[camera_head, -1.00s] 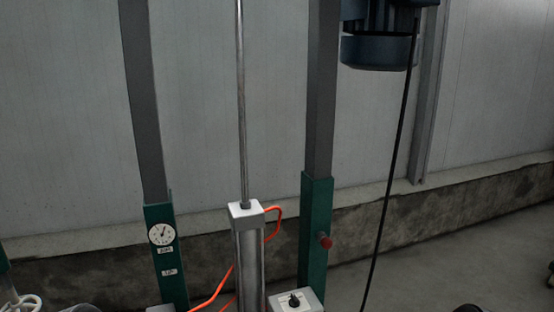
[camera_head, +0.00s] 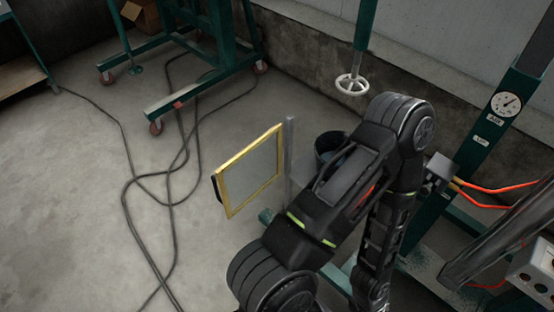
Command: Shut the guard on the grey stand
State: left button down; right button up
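A flat panel with a yellow frame (camera_head: 250,170), which looks like the guard, stands upright and at an angle in the middle of the head view. A slim grey post (camera_head: 289,150) stands right beside its right edge. I cannot tell whether the panel is fixed to this post. The panel's face is clear to see and nothing touches it. One of my black arms crosses the view just right of the panel and hides what lies behind it. Neither of my grippers shows.
A green wheeled frame (camera_head: 222,40) stands at the back, with cables (camera_head: 170,190) running over the floor. A dark bucket (camera_head: 326,146) is partly behind my arm. A white handwheel (camera_head: 352,85) and a gauge post (camera_head: 490,125) stand right. The floor left of the panel is mostly free.

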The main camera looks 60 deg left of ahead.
aim_at(219, 178)
jog(key=k+j, duration=0.15)
jog(key=j, duration=0.3)
jog(key=k+j, duration=0.15)
jog(key=j, duration=0.25)
jog(key=k+j, duration=0.2)
jog(key=j, duration=0.25)
jog(key=k+j, duration=0.15)
jog(key=j, duration=0.3)
jog(key=k+j+u, duration=0.1)
jog(key=j, duration=0.35)
jog(key=k+j, duration=0.2)
jog(key=j, duration=0.25)
jog(key=k+j, duration=0.15)
jog(key=j, duration=0.3)
jog(key=k+j, duration=0.15)
jog(key=j, duration=0.3)
